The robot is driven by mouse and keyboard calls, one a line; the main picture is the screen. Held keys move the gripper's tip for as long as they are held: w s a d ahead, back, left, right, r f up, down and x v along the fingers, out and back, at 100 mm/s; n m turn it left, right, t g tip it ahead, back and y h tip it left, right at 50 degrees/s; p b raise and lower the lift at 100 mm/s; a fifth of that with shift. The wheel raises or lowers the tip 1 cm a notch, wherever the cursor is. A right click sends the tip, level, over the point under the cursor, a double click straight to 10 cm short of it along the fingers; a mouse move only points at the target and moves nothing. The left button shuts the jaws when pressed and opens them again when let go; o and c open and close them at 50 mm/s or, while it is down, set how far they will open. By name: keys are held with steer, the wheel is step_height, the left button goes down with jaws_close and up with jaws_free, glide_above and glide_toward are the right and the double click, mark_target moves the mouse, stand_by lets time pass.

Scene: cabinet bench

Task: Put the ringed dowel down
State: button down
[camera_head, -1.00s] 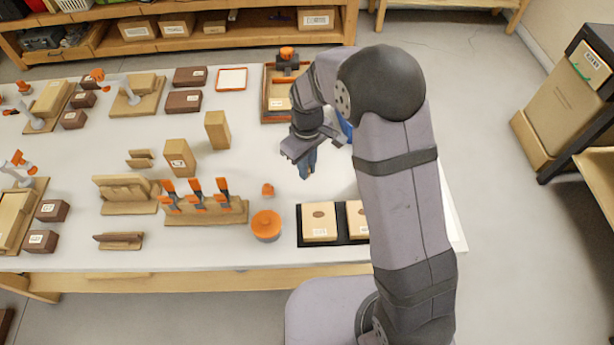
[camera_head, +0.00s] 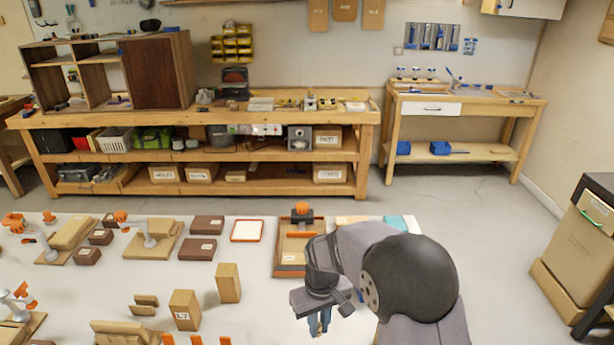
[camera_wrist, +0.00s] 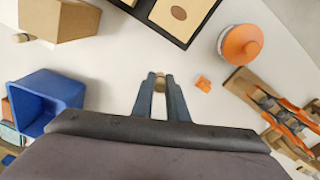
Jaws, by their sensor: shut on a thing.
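My gripper (camera_wrist: 160,88) is shut on a small pale tan dowel (camera_wrist: 160,83) in the wrist view. Only the dowel's end shows between the fingertips, and no ring on it can be made out. The white bench top lies beneath it; the gap between them cannot be judged. In the head view my gripper (camera_head: 319,323) is near the lower edge, with its fingers pointing down and the dowel not visible.
In the wrist view a blue bin (camera_wrist: 45,100) is left, a black tray (camera_wrist: 176,30) above, an orange-lidded jar (camera_wrist: 240,45) right. A small orange piece (camera_wrist: 203,84) lies near the fingers. Wooden blocks (camera_head: 228,283) stand left in the head view.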

steer(key=s+d+m, duration=0.4)
steer(key=d, duration=0.8)
steer(key=shift+f+m, duration=0.3)
steer(key=shift+m, duration=0.1)
steer(key=shift+s, duration=0.1)
step_height(320, 180, up, 7)
steer(key=s+d+m+b, duration=0.25)
steer(key=d+m, duration=0.85)
steer(key=d, duration=0.6)
steer(key=shift+a+f+p, duration=0.15)
steer(key=shift+f+p, duration=0.35)
steer(key=shift+f, duration=3.2)
steer(key=shift+a+f+p, duration=0.15)
steer(key=shift+f+p, duration=0.35)
steer(key=shift+f, duration=3.2)
